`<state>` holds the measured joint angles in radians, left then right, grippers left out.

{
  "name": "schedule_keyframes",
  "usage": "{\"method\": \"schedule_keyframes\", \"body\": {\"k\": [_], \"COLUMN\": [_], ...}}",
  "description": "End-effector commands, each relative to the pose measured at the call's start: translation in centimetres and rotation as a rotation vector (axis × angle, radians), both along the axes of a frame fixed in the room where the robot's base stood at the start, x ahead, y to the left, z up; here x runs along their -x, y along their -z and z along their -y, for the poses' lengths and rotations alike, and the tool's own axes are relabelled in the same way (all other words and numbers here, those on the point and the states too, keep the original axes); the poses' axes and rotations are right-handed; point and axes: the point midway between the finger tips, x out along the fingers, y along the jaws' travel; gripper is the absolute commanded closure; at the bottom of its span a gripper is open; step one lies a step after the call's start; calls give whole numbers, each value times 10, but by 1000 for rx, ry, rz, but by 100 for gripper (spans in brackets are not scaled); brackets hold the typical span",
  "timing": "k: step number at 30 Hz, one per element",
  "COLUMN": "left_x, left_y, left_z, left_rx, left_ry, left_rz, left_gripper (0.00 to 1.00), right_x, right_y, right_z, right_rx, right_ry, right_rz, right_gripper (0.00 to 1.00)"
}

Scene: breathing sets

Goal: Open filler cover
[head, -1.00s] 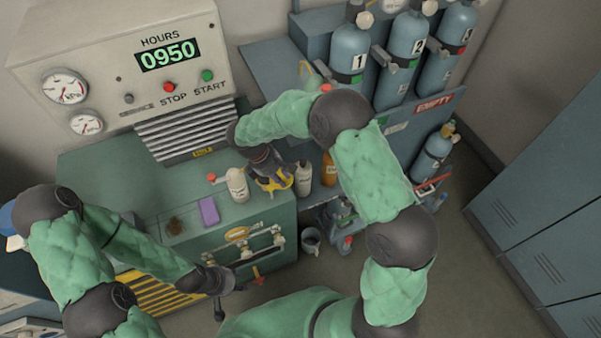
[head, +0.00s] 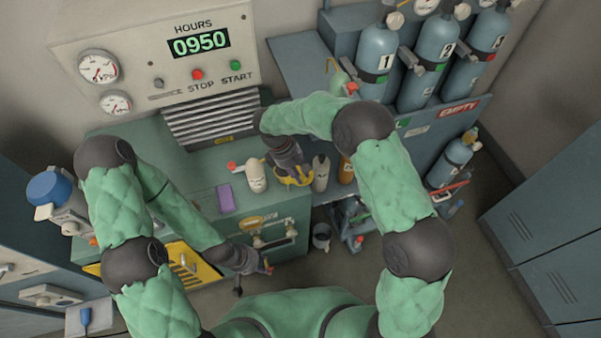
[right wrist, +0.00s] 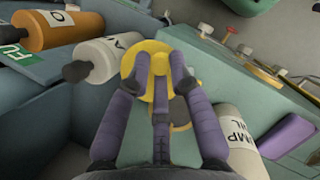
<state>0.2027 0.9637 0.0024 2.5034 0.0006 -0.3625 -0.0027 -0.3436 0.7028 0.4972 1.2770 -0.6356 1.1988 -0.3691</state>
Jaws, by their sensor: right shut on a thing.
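The filler cover looks to be the yellow round piece (head: 296,181) on the right part of the green machine's top. It shows in the right wrist view as a yellow disc (right wrist: 138,62). My right gripper (head: 289,172) is shut on it. I cannot tell how far the cover is lifted or turned. My left gripper (head: 254,263) is low at the machine's front, near an orange-red handle; its fingers are too small to read.
A white pump-oil bottle (head: 256,178) stands close left of my right gripper. A second white bottle (head: 320,174) and an orange bottle (head: 345,168) stand right of it. A purple block (head: 225,198) lies on the machine top. Gas cylinders (head: 382,62) stand behind at right.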

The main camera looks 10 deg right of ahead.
Motion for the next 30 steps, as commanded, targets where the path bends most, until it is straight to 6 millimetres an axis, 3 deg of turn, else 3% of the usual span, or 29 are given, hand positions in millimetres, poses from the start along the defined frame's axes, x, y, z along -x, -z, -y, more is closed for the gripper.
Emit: {"method": "schedule_keyframes", "body": {"k": [1, 2, 4, 17, 30], "left_x": [0, 0, 0, 0, 0], "left_y": [0, 0, 0, 0, 0], "left_z": [0, 0, 0, 0, 0], "left_rx": [0, 0, 0, 0, 0], "left_ry": [0, 0, 0, 0, 0], "left_rz": [0, 0, 0, 0, 0], "left_gripper": [60, 60, 60, 60, 60], "right_x": [0, 0, 0, -1, -14], "right_y": [-1, -1, -1, -5, -75], "right_z": [1, 1, 1, -1, -29], "right_rx": [2, 2, 2, 1, 0], "right_ry": [0, 0, 0, -1, -2], "right_rz": [-1, -1, -1, 2, 4], "right_gripper": [100, 76, 56, 55, 55]}}
